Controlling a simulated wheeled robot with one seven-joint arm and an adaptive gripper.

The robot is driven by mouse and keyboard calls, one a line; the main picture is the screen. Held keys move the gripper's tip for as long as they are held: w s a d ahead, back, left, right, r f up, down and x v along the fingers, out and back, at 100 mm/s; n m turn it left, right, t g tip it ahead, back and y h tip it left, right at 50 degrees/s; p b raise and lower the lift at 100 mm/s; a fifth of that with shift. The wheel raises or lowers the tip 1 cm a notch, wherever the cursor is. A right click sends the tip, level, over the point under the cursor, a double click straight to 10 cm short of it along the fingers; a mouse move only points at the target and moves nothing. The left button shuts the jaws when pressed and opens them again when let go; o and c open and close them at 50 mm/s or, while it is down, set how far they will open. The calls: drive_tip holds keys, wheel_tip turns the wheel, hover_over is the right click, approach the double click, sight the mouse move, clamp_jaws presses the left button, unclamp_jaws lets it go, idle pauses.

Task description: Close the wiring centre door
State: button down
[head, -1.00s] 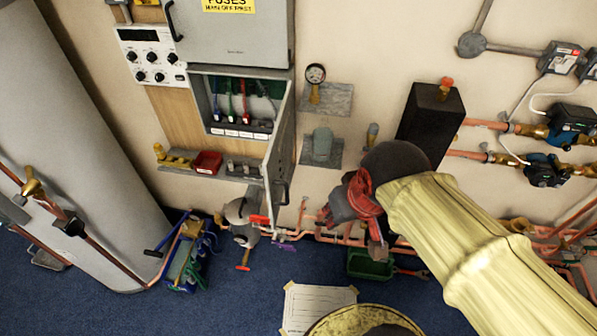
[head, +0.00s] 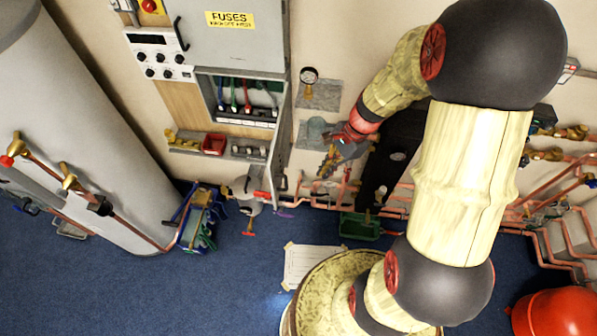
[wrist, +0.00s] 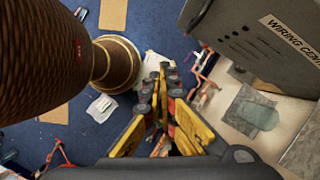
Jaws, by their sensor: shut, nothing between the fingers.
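The wiring centre (head: 242,84) is a grey wall box below the fuses cabinet in the head view, with coloured wires inside. Its grey door (head: 280,145) is hinged on the right and stands wide open, out from the wall. A dark handle shows low on its outer face. In the wrist view the door (wrist: 245,42) fills the upper right, with part of its "WIRING CENT..." label readable. My gripper (head: 328,168) is to the right of the door, on its outer side, apart from it. In the wrist view my gripper's yellow and dark fingers (wrist: 163,82) are together and empty.
A small shelf (head: 185,150) with a red tray is left of the door. A gauge (head: 309,76) and grey wall plates are to the right. Copper pipes (head: 320,203) run low along the wall. A blue tool carrier (head: 200,222) stands on the floor.

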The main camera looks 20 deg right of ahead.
drive_tip(key=w+a+f+m+p, duration=0.1)
drive_tip(key=w+a+f+m, duration=0.3)
drive_tip(key=a+f, duration=0.3)
drive_tip(key=shift+w+f+t, duration=0.4)
drive_tip(key=shift+w+f, duration=0.15)
drive_tip(key=shift+f, duration=0.45)
drive_tip(key=shift+a, duration=0.2)
